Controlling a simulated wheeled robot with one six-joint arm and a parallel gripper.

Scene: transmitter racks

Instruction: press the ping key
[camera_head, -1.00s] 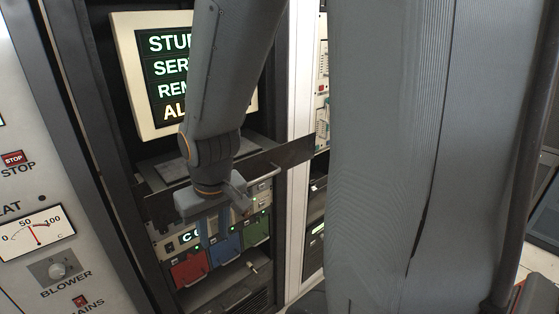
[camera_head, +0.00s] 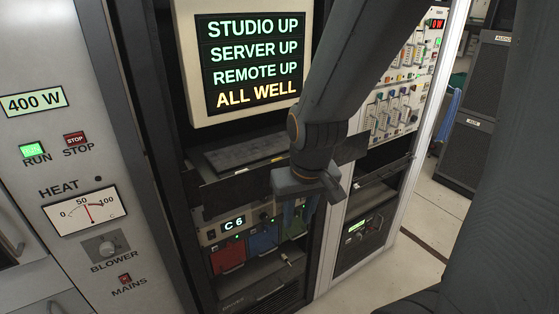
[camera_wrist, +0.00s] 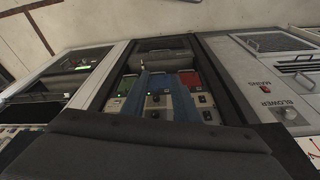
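My gripper (camera_head: 296,215) hangs in front of the rack below the lit screen, with its grey-blue fingers pointing down. The wrist view shows the two fingers (camera_wrist: 159,98) apart with nothing held between them. A dark keyboard shelf (camera_head: 245,153) lies under the screen, partly hidden by my arm. Below it is a unit with a lit C6 display (camera_head: 234,223) and small controls. I cannot make out a key labelled ping. Part of this unit is behind my gripper.
The screen (camera_head: 252,60) reads studio, server and remote up, all well. Red (camera_head: 228,252) and blue (camera_head: 263,241) modules sit below the display; a green one (camera_wrist: 189,79) shows in the wrist view. A transmitter panel (camera_head: 70,150) stands left. Open floor (camera_head: 435,215) lies right.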

